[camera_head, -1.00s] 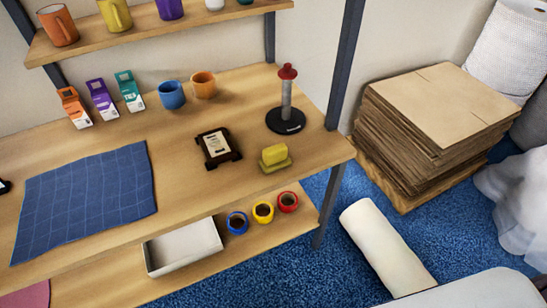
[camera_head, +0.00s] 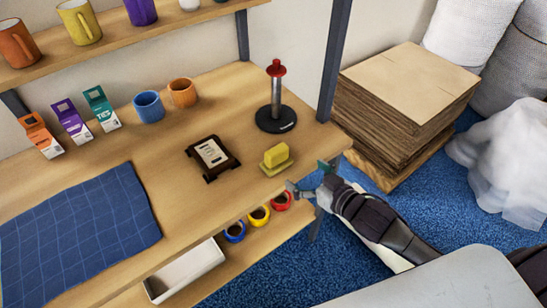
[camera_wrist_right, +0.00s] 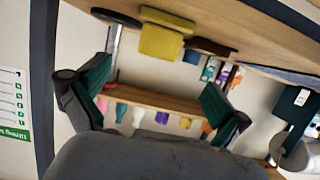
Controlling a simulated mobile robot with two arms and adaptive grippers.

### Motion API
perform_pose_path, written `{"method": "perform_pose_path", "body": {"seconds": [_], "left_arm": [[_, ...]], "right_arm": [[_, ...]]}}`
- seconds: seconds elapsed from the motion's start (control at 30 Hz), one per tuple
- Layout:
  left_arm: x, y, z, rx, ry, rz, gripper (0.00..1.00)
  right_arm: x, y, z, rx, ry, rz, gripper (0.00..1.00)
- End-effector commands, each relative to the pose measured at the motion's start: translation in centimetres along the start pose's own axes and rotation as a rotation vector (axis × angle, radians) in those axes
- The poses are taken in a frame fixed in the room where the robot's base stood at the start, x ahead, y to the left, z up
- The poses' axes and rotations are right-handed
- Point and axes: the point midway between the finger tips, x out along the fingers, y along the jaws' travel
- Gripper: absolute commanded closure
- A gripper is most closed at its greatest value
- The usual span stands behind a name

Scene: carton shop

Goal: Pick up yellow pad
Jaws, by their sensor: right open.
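The yellow pad (camera_head: 277,156) is a small yellow block on a flat olive-yellow base, lying near the front right edge of the wooden table (camera_head: 215,110). It also shows at the top of the right wrist view (camera_wrist_right: 160,42), beyond my fingers. My right gripper (camera_head: 308,179) is open and empty, just off the table's front edge, below and to the right of the pad and apart from it. In the right wrist view its two teal fingers (camera_wrist_right: 156,88) stand wide apart. My left gripper is not seen in the head view.
A black-framed card holder (camera_head: 212,157) lies left of the pad. A red-topped stand with a round black base (camera_head: 275,119) is behind it. A cardboard stack (camera_head: 405,105) stands at right.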

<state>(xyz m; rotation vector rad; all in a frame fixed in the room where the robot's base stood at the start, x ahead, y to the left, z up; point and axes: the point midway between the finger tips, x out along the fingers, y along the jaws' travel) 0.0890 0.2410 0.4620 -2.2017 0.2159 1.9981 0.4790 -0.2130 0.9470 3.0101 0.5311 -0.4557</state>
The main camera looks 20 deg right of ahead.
Motion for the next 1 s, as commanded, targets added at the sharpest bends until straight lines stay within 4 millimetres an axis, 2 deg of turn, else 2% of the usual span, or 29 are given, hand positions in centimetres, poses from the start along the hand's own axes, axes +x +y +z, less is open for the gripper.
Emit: {"method": "perform_pose_path", "body": {"seconds": [0.2,0.33,0.57,0.9,1.0], "left_arm": [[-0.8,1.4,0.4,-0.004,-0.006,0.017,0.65],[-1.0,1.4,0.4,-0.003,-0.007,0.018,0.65],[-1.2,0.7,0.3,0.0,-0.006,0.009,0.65],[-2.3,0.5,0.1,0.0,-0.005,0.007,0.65],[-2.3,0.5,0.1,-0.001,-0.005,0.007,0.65]], "right_arm": [[4.3,0.1,-0.3,-0.001,0.003,0.002,0.0],[6.5,0.1,-0.2,-0.002,0.002,0.002,0.0],[8.1,0.1,0.0,-0.002,0.0,0.002,0.0],[12.3,-0.1,0.4,-0.002,0.0,0.001,0.0],[12.9,-0.1,0.5,-0.002,0.0,0.0,0.0]]}}
